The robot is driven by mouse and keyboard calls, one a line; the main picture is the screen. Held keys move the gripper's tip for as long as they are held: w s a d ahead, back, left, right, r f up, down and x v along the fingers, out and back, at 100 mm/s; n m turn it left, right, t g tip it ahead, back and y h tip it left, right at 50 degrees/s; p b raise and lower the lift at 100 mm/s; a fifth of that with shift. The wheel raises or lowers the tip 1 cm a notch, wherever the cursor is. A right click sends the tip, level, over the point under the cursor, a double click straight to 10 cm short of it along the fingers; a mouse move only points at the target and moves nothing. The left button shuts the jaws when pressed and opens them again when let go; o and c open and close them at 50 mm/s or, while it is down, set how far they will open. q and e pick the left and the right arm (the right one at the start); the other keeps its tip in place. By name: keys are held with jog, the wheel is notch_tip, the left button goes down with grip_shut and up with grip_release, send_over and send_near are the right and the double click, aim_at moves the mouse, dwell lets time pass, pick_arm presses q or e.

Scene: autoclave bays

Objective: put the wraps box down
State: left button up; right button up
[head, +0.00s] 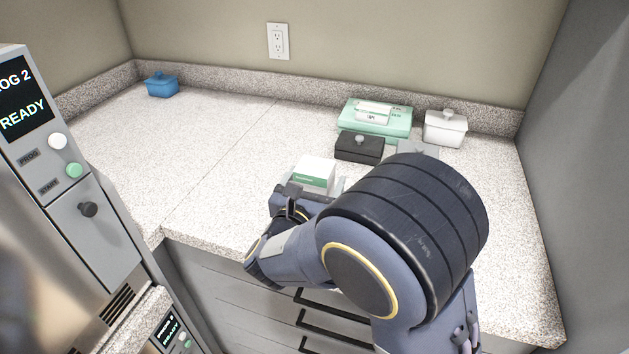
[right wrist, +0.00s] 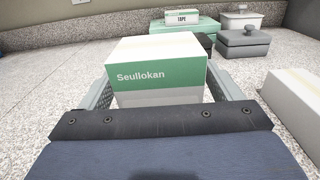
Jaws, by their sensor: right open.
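The wraps box is likely the white carton (head: 316,172) with a green band, on the speckled counter (head: 230,150) near its front. In the right wrist view the same carton (right wrist: 157,72) reads "Seullokan" on the band and looks upright. My right gripper (head: 315,184) is open, with one finger on each side of the carton. In the right wrist view a narrow gap seems to show beside the fingers, but I cannot tell whether either touches. The carton's lower front is hidden by the gripper body. My left gripper is not in view.
Behind stand a dark lidded box (head: 359,148), a green case (head: 375,121) with a tape box (right wrist: 182,16) on it, and a white lidded box (head: 445,128). A pale box (right wrist: 297,98) is close at right. A blue box (head: 161,85) sits far left; counter between is clear.

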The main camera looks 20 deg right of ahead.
jog(key=shift+r+p, duration=0.25)
jog(key=shift+p, duration=0.05)
jog(key=b+v, duration=0.2)
jog(key=v, duration=0.8)
jog(key=shift+s+a+f+b, duration=0.15)
jog(key=shift+s+a+b, duration=0.15)
jog(key=shift+s+a, duration=0.35)
jog(key=shift+s, duration=0.2)
